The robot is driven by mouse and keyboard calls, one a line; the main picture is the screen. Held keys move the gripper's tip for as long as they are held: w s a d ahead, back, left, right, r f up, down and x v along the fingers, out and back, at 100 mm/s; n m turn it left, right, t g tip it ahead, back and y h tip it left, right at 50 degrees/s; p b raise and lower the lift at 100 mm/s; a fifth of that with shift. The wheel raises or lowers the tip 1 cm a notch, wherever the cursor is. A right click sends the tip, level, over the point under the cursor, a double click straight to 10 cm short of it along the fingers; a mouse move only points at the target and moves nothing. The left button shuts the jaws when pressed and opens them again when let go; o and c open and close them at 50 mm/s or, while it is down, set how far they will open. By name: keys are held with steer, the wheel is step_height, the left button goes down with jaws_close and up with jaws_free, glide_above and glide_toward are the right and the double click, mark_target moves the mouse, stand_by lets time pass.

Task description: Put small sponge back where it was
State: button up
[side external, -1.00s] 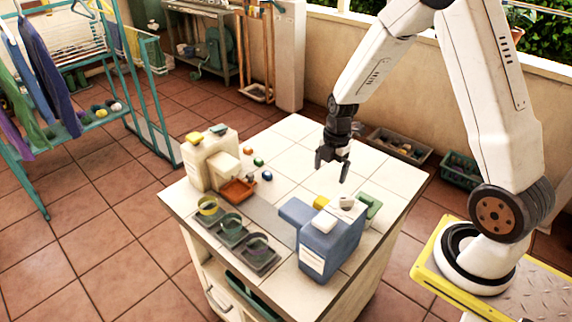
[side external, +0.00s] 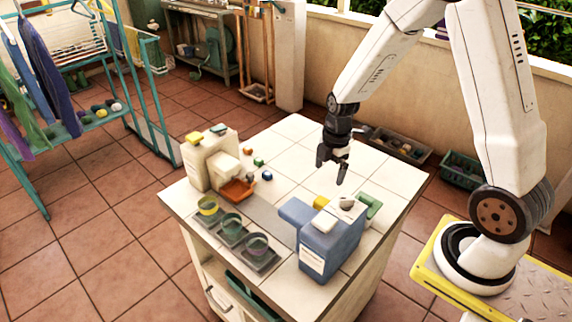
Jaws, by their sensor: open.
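My gripper (side external: 331,173) points down, open and empty, above the rear right part of the white tiled worktop (side external: 296,128). I cannot tell for sure which piece is the small sponge. A small yellow block (side external: 321,202) lies by the top of the blue dispenser-like box (side external: 330,243), below my gripper and a little to its left. Another yellow piece (side external: 193,137) and a green piece (side external: 218,128) lie on the cream dispenser-like box (side external: 198,168) at the left. A green piece (side external: 371,203) is partly hidden behind the blue box.
Several small coloured pieces, including a blue one (side external: 267,176), lie near an orange-red tray (side external: 238,190). Three cups stand in a grey holder (side external: 244,242) along the front edge. The worktop's back and right are mostly clear. A drying rack (side external: 112,62) stands left, on the floor.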

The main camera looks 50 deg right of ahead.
steer(key=s+a+r+m, duration=0.1)
steer(key=s+a+m, duration=0.1)
steer(key=m, duration=0.2)
steer(key=s+a+r+m+t, duration=0.1)
steer(key=a+r+m, duration=0.1)
steer(key=m, duration=0.2)
steer(key=s+a+r+m+h, duration=0.1)
steer(key=s+a+r+m, duration=0.1)
steer(key=a+m, duration=0.1)
steer(key=shift+s+r+m+t, duration=0.2)
steer(key=shift+s+m+t, duration=0.1)
steer(key=shift+m+t, duration=0.1)
steer(key=shift+s+a+r+m+t, duration=0.2)
steer(key=shift+s+a+m, duration=0.25)
steer(key=shift+m, duration=0.45)
steer(key=shift+s+a+r+m+t, duration=0.1)
steer(key=shift+s+a+r+m, duration=0.15)
steer(key=shift+s+m, duration=0.5)
